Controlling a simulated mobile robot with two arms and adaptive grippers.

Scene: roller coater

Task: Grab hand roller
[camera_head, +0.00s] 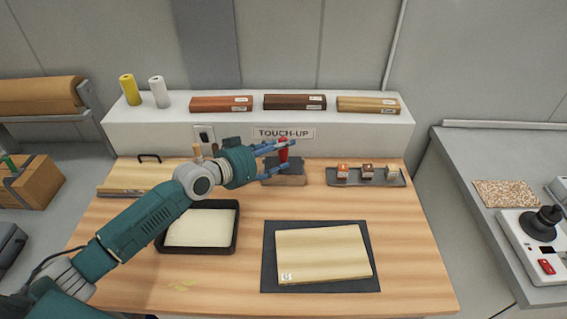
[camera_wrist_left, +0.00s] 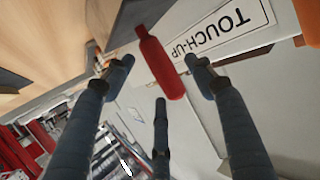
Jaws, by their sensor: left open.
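The hand roller's red handle (camera_head: 283,151) stands upright at a dark holder (camera_head: 284,172) at the back of the wooden table. My left gripper (camera_head: 276,151) reaches it from the left, with its fingers open around or beside the handle. In the left wrist view the red handle (camera_wrist_left: 161,66) lies between the spread fingers of my left gripper (camera_wrist_left: 157,70), with gaps visible on both sides. The roller's head is not clearly visible. My right gripper is not in view.
A tray of small blocks (camera_head: 342,183) sits right of the holder. A black paint tray (camera_head: 236,240) and a board (camera_head: 322,254) on a dark mat (camera_head: 270,278) lie in front. A white ledge (camera_head: 350,135) with a TOUCH-UP label (camera_head: 284,133) stands behind.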

